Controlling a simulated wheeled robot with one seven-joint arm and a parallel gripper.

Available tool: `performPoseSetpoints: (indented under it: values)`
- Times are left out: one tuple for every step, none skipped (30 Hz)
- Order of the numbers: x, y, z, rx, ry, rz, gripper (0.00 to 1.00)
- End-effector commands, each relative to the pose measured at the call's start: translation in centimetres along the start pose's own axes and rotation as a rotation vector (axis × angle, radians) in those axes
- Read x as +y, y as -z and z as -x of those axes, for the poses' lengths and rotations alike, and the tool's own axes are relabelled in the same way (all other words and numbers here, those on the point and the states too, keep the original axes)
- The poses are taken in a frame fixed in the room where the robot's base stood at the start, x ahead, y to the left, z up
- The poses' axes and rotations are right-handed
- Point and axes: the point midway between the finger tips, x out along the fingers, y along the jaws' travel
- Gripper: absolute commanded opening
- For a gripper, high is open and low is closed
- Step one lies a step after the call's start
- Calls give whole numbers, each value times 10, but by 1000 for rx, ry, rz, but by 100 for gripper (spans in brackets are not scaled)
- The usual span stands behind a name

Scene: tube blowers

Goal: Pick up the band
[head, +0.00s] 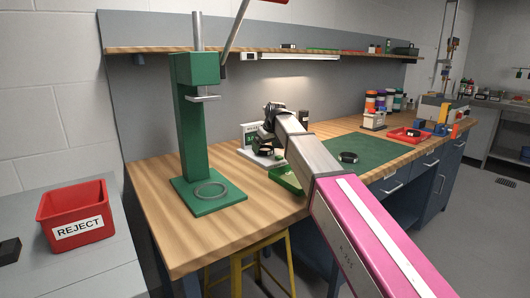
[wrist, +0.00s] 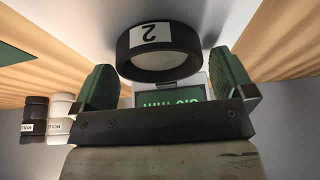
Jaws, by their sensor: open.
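A black band with a white label reading "2" shows upside down in the wrist view (wrist: 158,50). In the head view, a small black ring that looks like the same band (head: 265,150) is at the white stand, partly hidden by my arm. My gripper (wrist: 165,75) is open, its two green-padded fingers on either side of the band's near part. Gaps show between the band and both fingers, and it is not gripped. In the head view my gripper (head: 268,132) is small and dark, close above the band.
A green press (head: 190,130) stands left of my arm. A green tray (head: 285,180) is by the bench's front edge. Another black ring (head: 348,157) lies on the green mat (head: 375,150). A red REJECT bin (head: 75,210) stands at left.

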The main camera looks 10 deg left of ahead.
Motion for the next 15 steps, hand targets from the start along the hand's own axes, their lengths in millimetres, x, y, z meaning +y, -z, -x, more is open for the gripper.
performPoseSetpoints:
  values:
    - [0,0,-4,0,0,0,100]
    - [0,0,-5,0,0,0,100]
    - [0,0,-5,1,-1,0,100]
    - [0,0,-5,1,-1,0,100]
    - [0,0,-5,1,-1,0,100]
    - [0,0,-5,1,-1,0,100]
    - [0,0,-5,1,-1,0,100]
    - [0,0,-5,1,-1,0,97]
    - [0,0,-4,1,-1,0,84]
    - [0,0,-4,1,-1,0,74]
    - [0,0,-4,1,-1,0,64]
    - [0,0,-4,1,0,0,63]
    - [0,0,-4,1,0,0,63]
    - [0,0,-4,1,0,0,63]
    - [0,0,-4,1,0,0,59]
